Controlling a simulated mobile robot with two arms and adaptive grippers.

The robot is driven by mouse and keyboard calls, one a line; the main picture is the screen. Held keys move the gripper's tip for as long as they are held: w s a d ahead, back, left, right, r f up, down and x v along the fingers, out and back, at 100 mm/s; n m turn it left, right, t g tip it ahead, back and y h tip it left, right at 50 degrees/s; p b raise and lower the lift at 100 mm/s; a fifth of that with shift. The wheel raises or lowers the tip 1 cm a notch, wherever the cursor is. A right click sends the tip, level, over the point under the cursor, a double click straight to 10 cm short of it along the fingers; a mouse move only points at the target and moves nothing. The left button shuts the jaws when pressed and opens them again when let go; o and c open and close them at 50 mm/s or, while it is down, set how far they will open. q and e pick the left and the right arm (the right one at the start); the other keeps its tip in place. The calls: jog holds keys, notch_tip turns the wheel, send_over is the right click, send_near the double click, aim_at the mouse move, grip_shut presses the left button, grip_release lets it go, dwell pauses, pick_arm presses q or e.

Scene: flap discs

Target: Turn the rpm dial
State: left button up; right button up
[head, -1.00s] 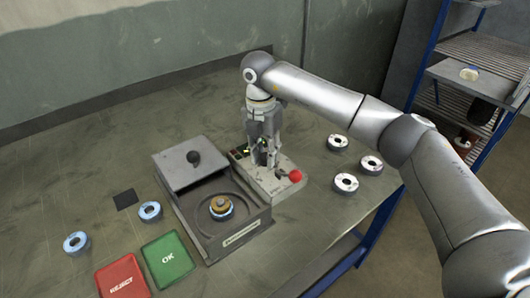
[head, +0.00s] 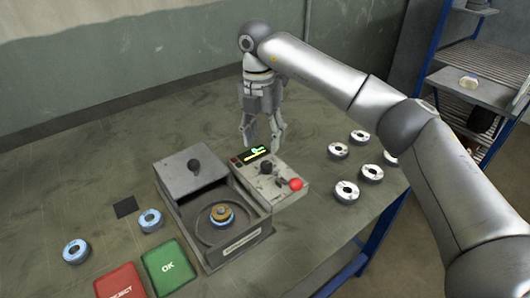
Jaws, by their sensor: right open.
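The control box (head: 291,196) stands at the right side of the disc machine. It bears a lit display (head: 256,154), a black dial (head: 266,167) behind a small dark lever or switch (head: 281,182), and a red button (head: 296,184). My right gripper (head: 262,148) points down above the back of the control box, with its fingers spread and nothing between them. It is apart from the dial. The dial's pointer is too small to read. My left gripper is not in view.
Several discs (head: 347,190) lie on the right of the table. Blue-ringed discs (head: 76,251), a red REJECT pad (head: 119,281) and a green OK pad (head: 168,267) lie left.

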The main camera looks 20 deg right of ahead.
notch_tip(320, 180, up, 4)
jog(key=shift+w+a+r, duration=0.1)
dwell(0.4)
